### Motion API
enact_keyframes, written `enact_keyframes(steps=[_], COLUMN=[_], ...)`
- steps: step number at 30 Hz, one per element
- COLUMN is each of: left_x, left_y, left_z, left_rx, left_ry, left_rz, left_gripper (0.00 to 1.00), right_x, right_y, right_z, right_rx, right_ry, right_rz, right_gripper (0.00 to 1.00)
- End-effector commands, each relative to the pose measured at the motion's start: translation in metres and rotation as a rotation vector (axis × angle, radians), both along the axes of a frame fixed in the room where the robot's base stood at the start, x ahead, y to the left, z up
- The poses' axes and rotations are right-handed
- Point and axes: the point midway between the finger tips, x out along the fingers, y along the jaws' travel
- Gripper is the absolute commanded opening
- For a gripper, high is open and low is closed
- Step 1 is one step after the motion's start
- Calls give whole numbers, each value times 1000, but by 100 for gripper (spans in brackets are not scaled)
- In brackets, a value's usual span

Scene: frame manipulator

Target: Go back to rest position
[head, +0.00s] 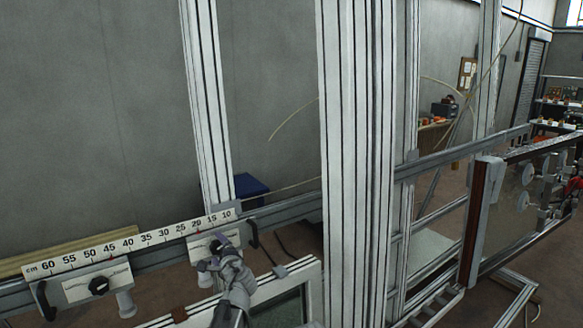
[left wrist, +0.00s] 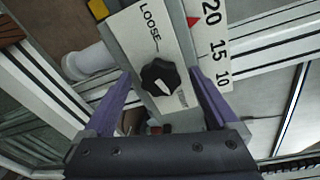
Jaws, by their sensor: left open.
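My left gripper (head: 213,256) is at the white plate (head: 203,246) below the low end of the cm scale. In the left wrist view its two purple fingers (left wrist: 160,95) are open, one on each side of a black lobed knob (left wrist: 160,86). I cannot tell whether they touch the knob. The knob's pale pointer mark is directed away from the word LOOSE on the white plate (left wrist: 148,36); another label beside the right finger is too small to read. My right gripper is in neither view.
The cm scale (head: 125,244) runs along a rail. A second plate with a black knob (head: 98,286) sits to the left. A tall aluminium post (head: 356,160) stands right of my left arm. A frame with suction cups (head: 525,173) is at the far right.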

Motion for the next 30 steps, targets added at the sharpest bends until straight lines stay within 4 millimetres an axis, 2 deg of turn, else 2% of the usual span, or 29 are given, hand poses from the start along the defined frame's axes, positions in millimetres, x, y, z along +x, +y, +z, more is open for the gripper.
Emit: enact_keyframes(steps=[30], left_x=[-1], left_y=[1], left_z=[-7], left_rx=[-758], left_ry=[-511], left_rz=[96], left_gripper=[93], right_x=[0], right_y=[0], right_z=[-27], right_rx=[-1], right_ry=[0], right_rz=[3], right_gripper=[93])
